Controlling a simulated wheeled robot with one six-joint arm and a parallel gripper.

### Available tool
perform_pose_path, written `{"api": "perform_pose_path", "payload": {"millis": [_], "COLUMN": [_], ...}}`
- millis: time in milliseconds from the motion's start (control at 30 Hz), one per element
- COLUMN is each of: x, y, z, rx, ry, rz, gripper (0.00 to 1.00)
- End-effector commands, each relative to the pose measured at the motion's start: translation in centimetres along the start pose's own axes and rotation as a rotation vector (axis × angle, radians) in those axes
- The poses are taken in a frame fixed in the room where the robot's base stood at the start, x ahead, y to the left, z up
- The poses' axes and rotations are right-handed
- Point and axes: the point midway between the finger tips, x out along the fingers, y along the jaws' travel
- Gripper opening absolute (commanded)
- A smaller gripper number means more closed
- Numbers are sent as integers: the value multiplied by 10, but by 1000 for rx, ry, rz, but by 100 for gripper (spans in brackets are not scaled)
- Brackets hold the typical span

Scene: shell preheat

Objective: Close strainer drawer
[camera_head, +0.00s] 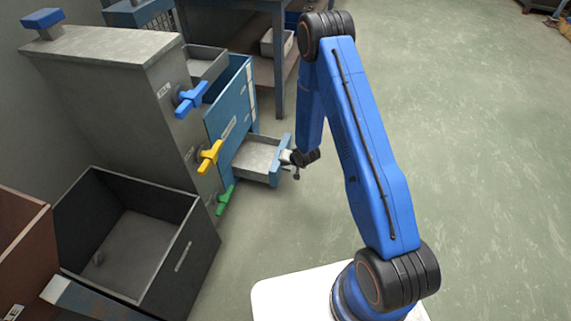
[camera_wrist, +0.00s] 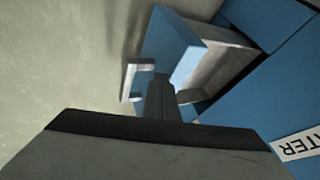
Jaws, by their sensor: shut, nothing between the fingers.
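The strainer drawer (camera_head: 257,158) is a grey tray with a blue front, pulled out low on the blue cabinet (camera_head: 233,100). In the wrist view the open drawer (camera_wrist: 205,62) shows its blue front and a pale bar handle (camera_wrist: 130,80). My gripper (camera_head: 297,173) is at the drawer's front, on its outer side. In the wrist view the shut, empty fingers (camera_wrist: 161,85) are close to the handle and the front panel; I cannot tell whether they touch. Part of the label on the cabinet (camera_wrist: 300,143) reads "TER".
A grey cabinet with blue (camera_head: 192,98), yellow (camera_head: 210,156) and green (camera_head: 225,198) valve handles stands left of the drawer. An upper grey drawer (camera_head: 206,66) is also out. A dark open bin (camera_head: 190,225) sits in front. The floor (camera_head: 480,150) to the right is clear.

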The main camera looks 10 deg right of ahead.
Motion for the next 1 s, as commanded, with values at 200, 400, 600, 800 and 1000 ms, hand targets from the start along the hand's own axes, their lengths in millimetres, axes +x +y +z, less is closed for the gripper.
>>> {"api": "perform_pose_path", "payload": {"millis": [200,400,600,800,1000], "x": [15,41,68,88,100], "y": [-30,-79,-129,-168,-188], "z": [1,1,1,0,1], "rx": [-5,-5,-4,-3,-2], "ry": [0,0,0,1,0], "rz": [-3,-4,-4,-3,-2], "gripper": [0,0,0,0,0]}}
